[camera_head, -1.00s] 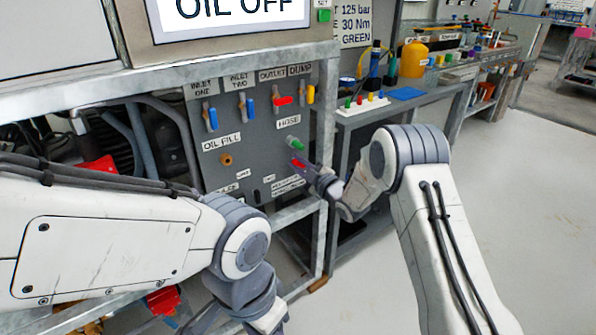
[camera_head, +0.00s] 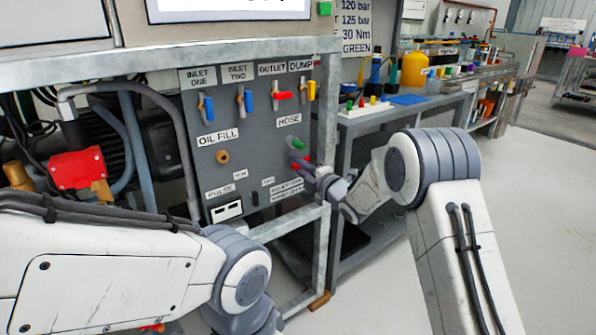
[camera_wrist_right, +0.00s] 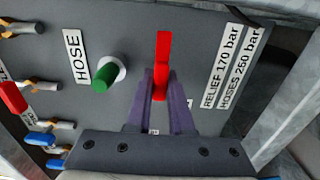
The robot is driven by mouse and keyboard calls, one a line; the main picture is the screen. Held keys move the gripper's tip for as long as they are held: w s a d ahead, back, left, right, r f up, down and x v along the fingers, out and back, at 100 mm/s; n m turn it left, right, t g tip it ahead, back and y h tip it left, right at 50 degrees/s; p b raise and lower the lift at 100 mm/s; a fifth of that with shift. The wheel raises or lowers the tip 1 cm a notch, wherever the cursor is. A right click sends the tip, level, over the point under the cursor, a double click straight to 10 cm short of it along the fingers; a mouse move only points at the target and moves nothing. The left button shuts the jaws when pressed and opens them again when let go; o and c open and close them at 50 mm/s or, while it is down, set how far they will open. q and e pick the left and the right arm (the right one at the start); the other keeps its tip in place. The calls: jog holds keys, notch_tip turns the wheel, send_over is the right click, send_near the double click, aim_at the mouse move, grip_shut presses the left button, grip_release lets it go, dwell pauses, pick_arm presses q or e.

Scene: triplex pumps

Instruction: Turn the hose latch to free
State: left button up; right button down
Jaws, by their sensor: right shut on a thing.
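The red hose latch (camera_wrist_right: 163,52) stands out from the grey panel (camera_head: 252,158), just beside the green hose fitting (camera_wrist_right: 108,72). In the right wrist view its upper part reaches past my fingertips, and its lower end is between them. My right gripper (camera_wrist_right: 159,86) is shut on the latch. In the head view the right gripper (camera_head: 316,177) is at the panel's right edge, below the green fitting (camera_head: 297,143), and covers most of the latch. My left arm crosses the lower left of the head view. Its gripper is out of the picture.
Blue, red and yellow valve handles (camera_head: 282,96) line the panel's top. A metal frame post (camera_head: 326,120) stands close to my right gripper. A red-capped pump part (camera_head: 77,168) and hoses are at the left. Open floor (camera_head: 520,220) lies to the right.

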jog(key=shift+f, duration=0.1)
dwell(0.4)
jog(key=c, duration=0.8)
grip_release()
jog(key=shift+d, duration=0.1)
jog(key=p+v, duration=0.1)
jog(key=v, duration=0.9)
jog(key=shift+s+d+p, duration=0.1)
jog(key=shift+s+p, duration=0.1)
jog(key=shift+p, duration=0.1)
